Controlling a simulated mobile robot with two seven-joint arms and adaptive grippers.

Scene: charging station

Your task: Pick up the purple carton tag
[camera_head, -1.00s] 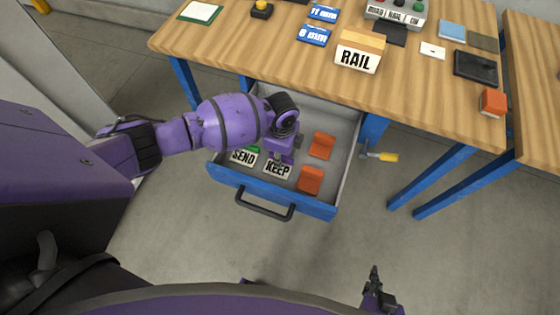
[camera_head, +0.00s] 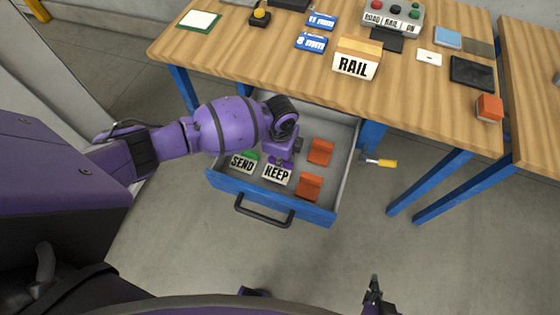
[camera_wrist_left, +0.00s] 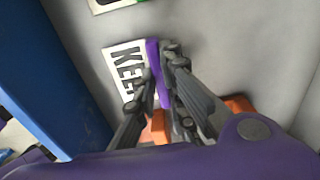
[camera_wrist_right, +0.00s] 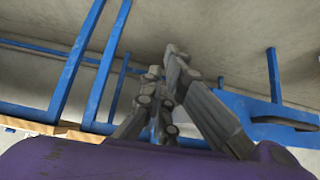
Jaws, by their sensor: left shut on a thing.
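The purple carton tag (camera_wrist_left: 157,72) is a thin purple piece standing between the fingers of my left gripper (camera_wrist_left: 160,68) in the left wrist view. That gripper is shut on it, low inside the open drawer, right beside the white KEEP label (camera_wrist_left: 124,68). In the head view my purple left wrist hides most of the tag, and the gripper (camera_head: 282,161) is just above the KEEP label (camera_head: 277,175). My right gripper (camera_wrist_right: 164,68) is shut and empty, away from the table; its tip also shows at the bottom of the head view (camera_head: 374,288).
The blue drawer (camera_head: 310,209) also holds a SEND label (camera_head: 243,164), a green piece (camera_head: 252,155) and two orange pieces (camera_head: 320,151). Its walls surround the left gripper. The wooden table (camera_head: 240,47) overhangs behind, with a RAIL sign (camera_head: 354,66). A yellow-handled tool (camera_head: 381,162) is right of the drawer.

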